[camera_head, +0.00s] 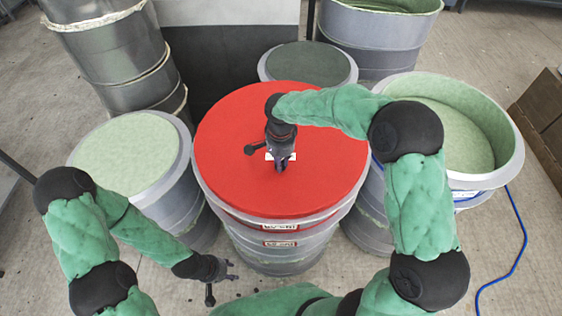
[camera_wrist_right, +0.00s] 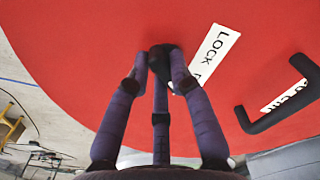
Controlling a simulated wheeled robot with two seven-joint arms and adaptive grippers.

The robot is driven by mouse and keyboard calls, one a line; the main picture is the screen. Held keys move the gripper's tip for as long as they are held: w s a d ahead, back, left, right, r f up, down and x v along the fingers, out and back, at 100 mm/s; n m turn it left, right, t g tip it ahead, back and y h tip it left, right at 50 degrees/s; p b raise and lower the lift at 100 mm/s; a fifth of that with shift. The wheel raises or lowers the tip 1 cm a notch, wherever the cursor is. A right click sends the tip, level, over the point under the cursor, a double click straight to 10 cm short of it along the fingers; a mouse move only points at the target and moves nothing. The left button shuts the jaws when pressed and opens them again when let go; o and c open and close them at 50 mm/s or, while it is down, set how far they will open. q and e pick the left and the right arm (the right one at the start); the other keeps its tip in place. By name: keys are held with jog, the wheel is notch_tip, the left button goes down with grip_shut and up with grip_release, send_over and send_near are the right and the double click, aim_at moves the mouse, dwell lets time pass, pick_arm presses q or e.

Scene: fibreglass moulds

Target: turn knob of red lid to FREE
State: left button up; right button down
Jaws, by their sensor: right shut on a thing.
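The red lid (camera_head: 320,180) lies flat on the grey drum in the middle. My right gripper (camera_head: 281,163) points down at the lid's centre. In the right wrist view its fingers (camera_wrist_right: 163,62) are shut around a small dark knob (camera_wrist_right: 162,50), which they mostly cover. A white label (camera_wrist_right: 218,50) beside the knob reads LOCK; the rest of its text is partly hidden by a finger. In the head view the knob is hidden by my gripper. My left gripper (camera_head: 231,270) is empty, its fingers apart, low in front of the drum.
A black bent handle (camera_wrist_right: 285,108) stands on the lid near its edge, over another white label. Open drums (camera_head: 503,168) and lidded drums (camera_head: 80,160) crowd around the red-lidded one. A blue hose (camera_head: 513,262) runs along the floor at right.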

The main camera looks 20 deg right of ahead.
jog(key=shift+m, duration=0.6)
jog(key=c, duration=1.1)
grip_release()
jog(key=shift+a, duration=0.1)
notch_tip(320, 180, up, 12)
